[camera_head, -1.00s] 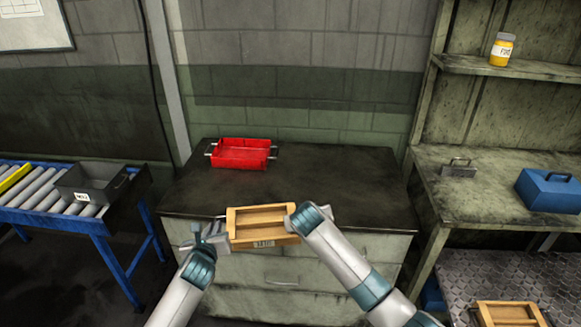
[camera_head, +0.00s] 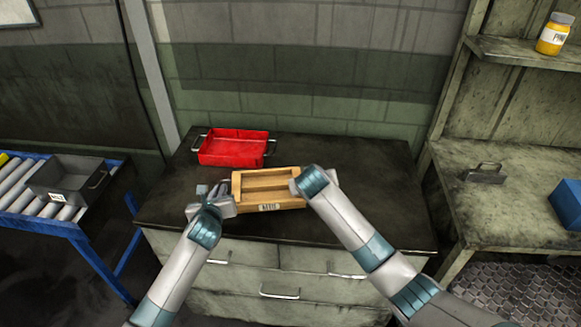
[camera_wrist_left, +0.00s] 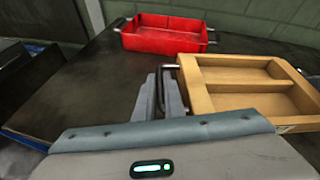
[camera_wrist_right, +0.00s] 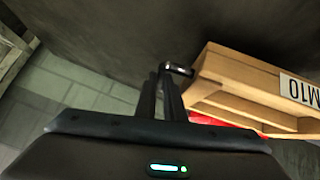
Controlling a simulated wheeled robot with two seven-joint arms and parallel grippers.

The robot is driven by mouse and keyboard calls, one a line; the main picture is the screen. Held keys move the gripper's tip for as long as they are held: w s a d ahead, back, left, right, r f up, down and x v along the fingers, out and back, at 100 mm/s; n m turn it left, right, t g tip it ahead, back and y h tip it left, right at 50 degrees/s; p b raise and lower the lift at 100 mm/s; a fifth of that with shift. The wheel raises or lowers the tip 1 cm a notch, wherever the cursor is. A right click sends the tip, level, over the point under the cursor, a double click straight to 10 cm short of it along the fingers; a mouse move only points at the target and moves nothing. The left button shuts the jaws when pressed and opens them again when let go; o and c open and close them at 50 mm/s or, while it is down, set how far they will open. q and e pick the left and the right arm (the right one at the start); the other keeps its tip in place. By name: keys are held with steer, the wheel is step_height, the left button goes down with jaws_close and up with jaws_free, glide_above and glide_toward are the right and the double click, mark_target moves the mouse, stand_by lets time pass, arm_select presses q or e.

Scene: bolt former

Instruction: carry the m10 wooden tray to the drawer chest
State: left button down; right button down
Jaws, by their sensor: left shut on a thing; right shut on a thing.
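The wooden tray (camera_head: 268,197) has two compartments and a front label; in the right wrist view the label on the tray (camera_wrist_right: 262,90) reads M10. It is held level between my grippers, over the front part of the drawer chest's dark top (camera_head: 370,200). I cannot tell whether it touches the top. My left gripper (camera_head: 222,190) is shut on the tray's left metal handle, also seen in the left wrist view (camera_wrist_left: 165,98). My right gripper (camera_wrist_right: 166,88) is shut on the other end handle; in the head view my right wrist hides that handle.
A red tray (camera_head: 233,149) with side handles stands at the back left of the chest top. A roller conveyor with a grey bin (camera_head: 68,180) is at left. A workbench with a metal-handled block (camera_head: 485,173) and a blue toolbox (camera_head: 570,203) is at right. The chest top's right side is clear.

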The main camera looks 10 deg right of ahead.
arm_select(q)
steer(key=shift+w+r, duration=0.15)
steer(key=shift+w, duration=0.2)
arm_select(e)
steer(key=shift+w+d+r, duration=0.1)
steer(key=shift+w+r, duration=0.05)
steer(key=shift+w, duration=0.2)
arm_select(q)
steer(key=shift+s+r, duration=0.1)
steer(key=shift+s, duration=0.05)
arm_select(e)
steer(key=shift+s+r, duration=0.1)
steer(key=shift+s, duration=0.05)
